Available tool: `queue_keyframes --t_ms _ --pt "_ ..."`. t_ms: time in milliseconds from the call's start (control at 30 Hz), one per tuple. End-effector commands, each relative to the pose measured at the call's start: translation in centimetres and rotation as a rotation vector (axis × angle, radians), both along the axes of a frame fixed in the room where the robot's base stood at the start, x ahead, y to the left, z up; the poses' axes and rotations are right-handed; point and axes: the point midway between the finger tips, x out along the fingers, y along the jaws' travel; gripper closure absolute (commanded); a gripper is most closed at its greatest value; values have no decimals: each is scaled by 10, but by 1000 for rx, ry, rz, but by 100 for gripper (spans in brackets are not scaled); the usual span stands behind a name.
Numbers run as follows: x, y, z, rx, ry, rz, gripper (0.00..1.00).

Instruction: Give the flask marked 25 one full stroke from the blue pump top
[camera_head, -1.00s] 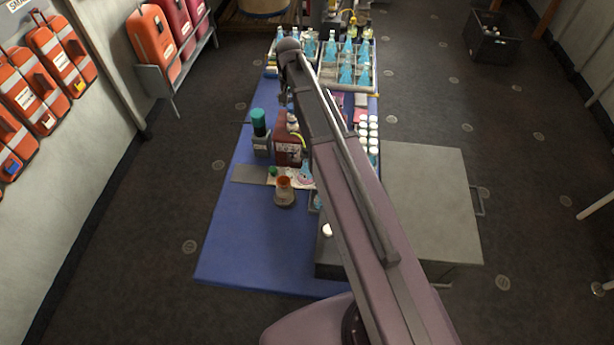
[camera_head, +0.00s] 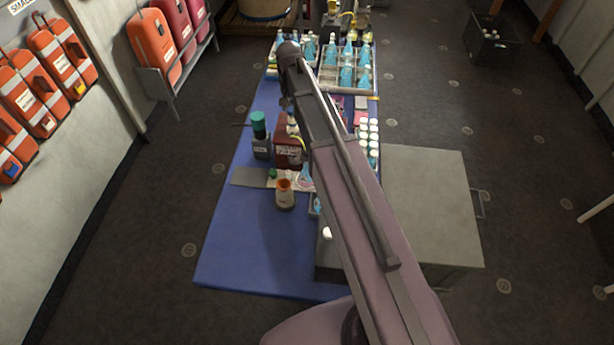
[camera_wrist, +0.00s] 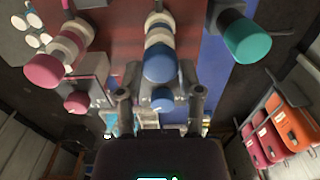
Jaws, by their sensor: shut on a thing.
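My gripper (camera_wrist: 160,90) reaches down over the dark red dispenser box (camera_head: 288,152), which stands on the blue table mat. In the wrist view its two fingers flank the blue pump top (camera_wrist: 161,65) and are shut on it; the contact itself is hard to see. A pink-red pump top (camera_wrist: 45,70) stands to its left. In the head view my arm covers most of the gripper and the pump tops. A small flask with blue liquid (camera_head: 306,174) stands in front of the box, partly behind my arm. I cannot read its mark.
A grey bottle with a teal cap (camera_head: 259,124) stands left of the box, and its cap shows in the wrist view (camera_wrist: 246,40). An orange-rimmed jar (camera_head: 285,194) stands in front. Racks of blue flasks (camera_head: 347,75) stand behind. The mat's front left (camera_head: 245,245) is clear.

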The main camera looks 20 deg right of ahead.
Motion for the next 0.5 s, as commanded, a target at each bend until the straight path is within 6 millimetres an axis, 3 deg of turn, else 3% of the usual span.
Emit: queue_keyframes --t_ms 500 --pt "-1 -1 5 -1 1 -1 83"
